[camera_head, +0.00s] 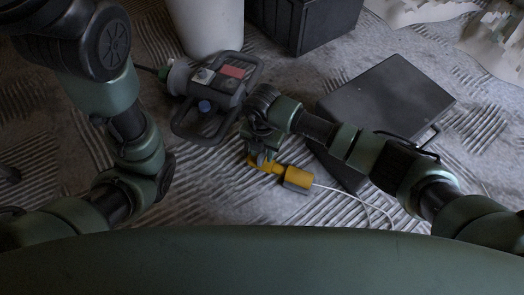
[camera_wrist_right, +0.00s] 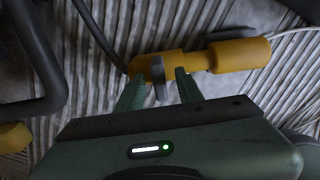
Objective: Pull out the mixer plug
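A yellow plug connection lies low over the floor, with a yellow cylinder (camera_head: 297,178) at its right end; it also shows in the right wrist view (camera_wrist_right: 240,55). A white cable runs right from the cylinder. A grey upright tab (camera_wrist_right: 158,80) stands at its left part. My right gripper (camera_head: 262,155) is just above that left part. Its two green fingertips (camera_wrist_right: 158,88) are apart, one each side of the tab, with gaps visible. The mixer (camera_head: 215,92), dark-framed with a red panel and blue knob, lies behind it. My left arm is at left; its gripper is out of view.
A dark grey flat box (camera_head: 385,95) lies at right, under my right arm. A black crate (camera_head: 305,22) and a pale bucket (camera_head: 208,25) stand at the back. Torn pale sheeting (camera_head: 495,40) lies at far right.

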